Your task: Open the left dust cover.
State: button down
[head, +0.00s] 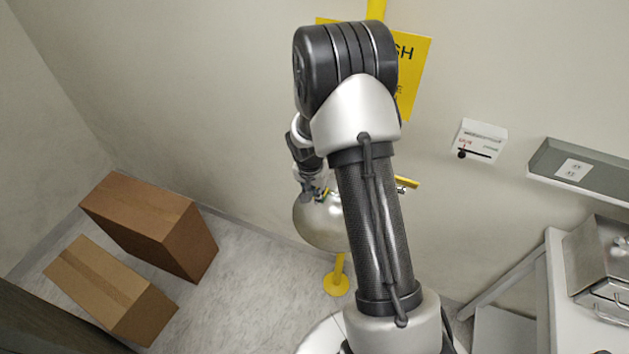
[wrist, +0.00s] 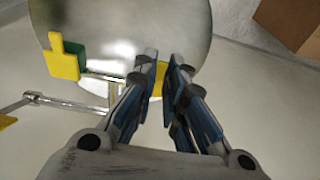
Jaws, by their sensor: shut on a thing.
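A steel eyewash bowl (head: 318,222) is on a yellow stand, partly hidden behind my arm. A green part (wrist: 98,53), maybe the other cover, sits farther left, apart from the fingers.
A yellow paddle (wrist: 63,58) stands beside the green part, near a metal pipe (wrist: 70,103). Two cardboard boxes (head: 150,225) lie on the floor at left.

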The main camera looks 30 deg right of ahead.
jog(key=shift+w+d+r+g+y+p, duration=0.2)
jog(key=shift+r+g+y+p, duration=0.15)
jog(key=shift+p, duration=0.9)
jog(key=shift+w+d+r+g+y+p, duration=0.1)
jog(key=shift+d+r+g+y+p, duration=0.25)
jog(key=shift+p, duration=0.9)
jog(key=shift+w+d+r+g+y, duration=0.2)
jog(key=shift+w+g+y, duration=0.25)
jog(key=shift+y, duration=0.35)
jog(key=shift+d+r+g+y+b, duration=0.25)
jog(key=shift+g+y+b, duration=0.2)
jog(key=shift+y+b, duration=0.05)
jog(key=c, duration=1.6)
grip_release()
jog(key=shift+c, duration=0.2)
jog(key=v, duration=1.2)
